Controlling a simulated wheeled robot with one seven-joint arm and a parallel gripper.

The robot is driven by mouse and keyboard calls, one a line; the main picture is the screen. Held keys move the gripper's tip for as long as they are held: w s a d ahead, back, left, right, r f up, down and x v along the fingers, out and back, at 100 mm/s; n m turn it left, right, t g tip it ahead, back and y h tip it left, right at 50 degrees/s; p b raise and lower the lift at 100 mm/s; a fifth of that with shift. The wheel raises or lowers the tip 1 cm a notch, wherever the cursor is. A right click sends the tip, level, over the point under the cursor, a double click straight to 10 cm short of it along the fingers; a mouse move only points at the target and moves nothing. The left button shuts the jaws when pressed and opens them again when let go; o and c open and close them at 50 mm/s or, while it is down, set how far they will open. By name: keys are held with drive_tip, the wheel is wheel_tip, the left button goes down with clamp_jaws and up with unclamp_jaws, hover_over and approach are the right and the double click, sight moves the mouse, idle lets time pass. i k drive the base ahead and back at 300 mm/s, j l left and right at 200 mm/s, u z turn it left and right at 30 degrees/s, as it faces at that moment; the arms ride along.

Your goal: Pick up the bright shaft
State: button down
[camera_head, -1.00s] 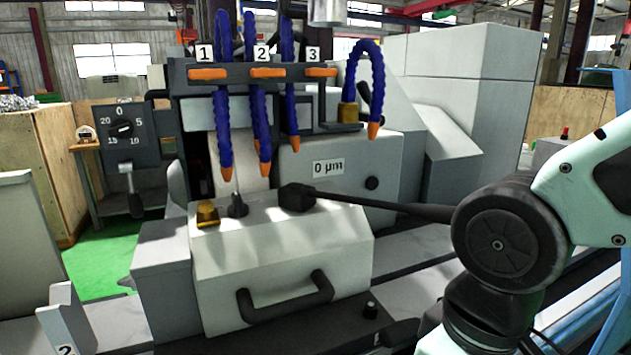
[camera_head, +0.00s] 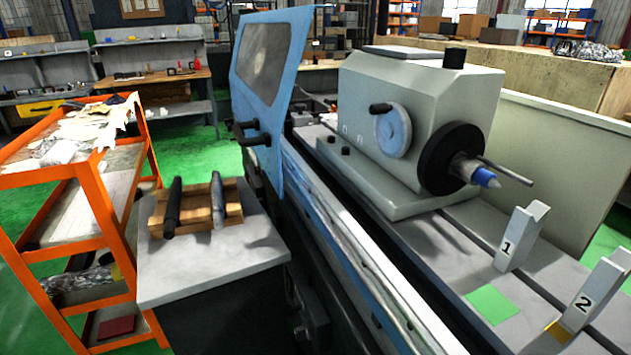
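Two shafts lie side by side across a wooden rack (camera_head: 195,217) at the left of the head view. The right shaft (camera_head: 217,200) is greyer and lighter, and looks like the bright one. The left shaft (camera_head: 172,207) is darker, nearly black. The two are apart, with bare wood between them. The rack stands on a grey-topped cabinet (camera_head: 215,265). My gripper is not in view.
An orange shelf cart (camera_head: 100,215) stands close left of the cabinet. A blue door panel (camera_head: 268,70) and the grinder bed are to the right. The bed carries a grey headstock (camera_head: 425,95) and supports marked 1 (camera_head: 520,237) and 2 (camera_head: 595,290).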

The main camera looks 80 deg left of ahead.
sight(218, 208)
drive_tip(key=u, duration=0.5)
drive_tip(key=j+u, duration=0.15)
drive_tip(key=u, duration=0.3)
drive_tip(key=j+u, duration=0.1)
drive_tip(key=u, duration=0.4)
drive_tip(key=j+u, duration=0.1)
drive_tip(key=u, duration=0.35)
drive_tip(key=j+u, duration=0.1)
drive_tip(key=u, duration=0.9)
drive_tip(key=z, duration=1.6)
drive_tip(key=u, duration=1.55)
drive_tip(key=i+j, duration=0.1)
drive_tip(key=j, duration=0.35)
drive_tip(key=i+j, duration=0.1)
drive_tip(key=j, duration=0.3)
drive_tip(key=i+j, duration=0.1)
drive_tip(key=j, duration=0.35)
drive_tip(key=i+j, duration=0.15)
drive_tip(key=j, duration=0.3)
